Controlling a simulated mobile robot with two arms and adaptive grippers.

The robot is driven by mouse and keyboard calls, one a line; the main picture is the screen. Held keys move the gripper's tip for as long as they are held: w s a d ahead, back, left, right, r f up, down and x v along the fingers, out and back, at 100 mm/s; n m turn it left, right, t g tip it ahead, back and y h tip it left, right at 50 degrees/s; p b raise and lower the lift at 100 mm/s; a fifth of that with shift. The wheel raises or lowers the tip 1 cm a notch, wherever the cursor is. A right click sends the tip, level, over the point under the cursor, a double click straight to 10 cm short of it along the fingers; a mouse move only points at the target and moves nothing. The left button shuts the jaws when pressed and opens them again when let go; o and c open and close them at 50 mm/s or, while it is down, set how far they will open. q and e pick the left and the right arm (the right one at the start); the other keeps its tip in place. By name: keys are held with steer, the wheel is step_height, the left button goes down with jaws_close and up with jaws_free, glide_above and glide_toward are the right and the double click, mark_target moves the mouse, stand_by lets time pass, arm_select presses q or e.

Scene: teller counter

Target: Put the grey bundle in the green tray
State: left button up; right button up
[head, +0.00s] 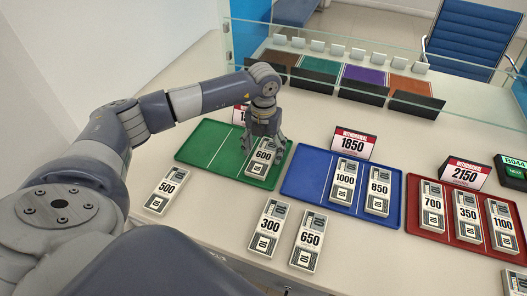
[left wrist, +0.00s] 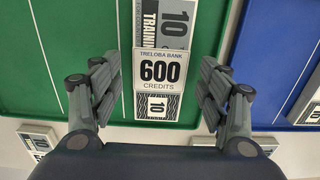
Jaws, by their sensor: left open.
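A grey-and-white bundle marked 600 (head: 261,160) lies in the right part of the green tray (head: 205,143). It also shows in the left wrist view (left wrist: 159,72), flat on the green surface (left wrist: 90,15). My left gripper (head: 265,147) is open above the tray, its fingers on either side of the 600 bundle with gaps to it; the wrist view shows the same fingers (left wrist: 160,85) apart. Other grey-and-white bundles look alike: 500 (head: 168,190), 300 (head: 268,228) and 650 (head: 308,240) lie on the counter. My right gripper is out of view.
A blue tray (head: 296,186) with two bundles and a red tray (head: 420,230) with three stand to the right. Signs marked 1850 (head: 353,143) and 2150 (head: 465,174) stand behind them. A glass screen (head: 400,65) crosses the back, near dark-fronted holders.

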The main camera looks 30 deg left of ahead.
mark_target(264, 156)
arm_select(q)
step_height(264, 156, up, 11)
steer(key=b, duration=0.1)
steer(key=shift+f, duration=0.1)
stand_by(0.5)
